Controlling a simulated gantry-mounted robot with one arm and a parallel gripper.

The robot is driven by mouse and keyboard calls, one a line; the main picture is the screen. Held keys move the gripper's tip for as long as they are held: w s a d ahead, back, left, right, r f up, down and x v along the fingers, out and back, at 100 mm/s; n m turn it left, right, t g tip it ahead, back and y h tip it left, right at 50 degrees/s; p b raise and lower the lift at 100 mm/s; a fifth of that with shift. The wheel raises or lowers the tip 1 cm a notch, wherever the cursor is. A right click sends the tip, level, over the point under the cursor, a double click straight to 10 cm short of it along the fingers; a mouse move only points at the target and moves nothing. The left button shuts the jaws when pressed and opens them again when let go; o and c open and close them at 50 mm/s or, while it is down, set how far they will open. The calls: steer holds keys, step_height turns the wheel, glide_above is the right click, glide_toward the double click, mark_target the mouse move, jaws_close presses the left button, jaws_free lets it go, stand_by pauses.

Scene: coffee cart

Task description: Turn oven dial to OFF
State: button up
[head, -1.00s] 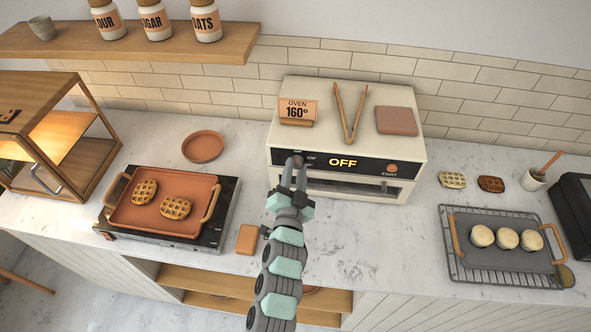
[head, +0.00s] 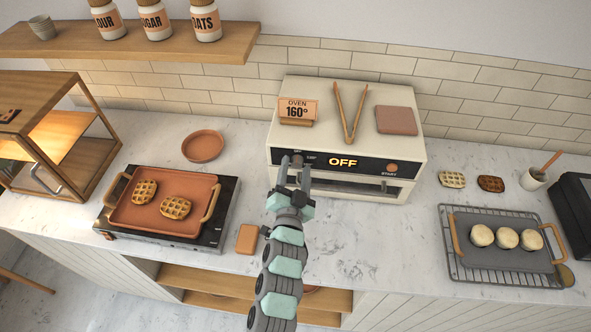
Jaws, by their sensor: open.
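The cream oven (head: 349,137) stands at the back middle of the counter. Its dark front panel carries a lit display (head: 343,162) reading OFF. The oven dial (head: 297,159) is at the left of the panel, mostly hidden by my gripper. My gripper (head: 293,166) is open, with its fingertips in front of the dial area. I cannot tell whether the fingers touch the dial.
On the oven stand a card (head: 297,111) reading OVEN 160°, tongs (head: 350,113) and a flat brown square (head: 396,121). A griddle tray (head: 160,217) with waffles is on the left. A rack (head: 502,280) with a tray of round dough pieces is on the right.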

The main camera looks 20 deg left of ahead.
steer(key=v, duration=1)
steer(key=shift+s+b, duration=0.35)
steer(key=shift+s, duration=0.1)
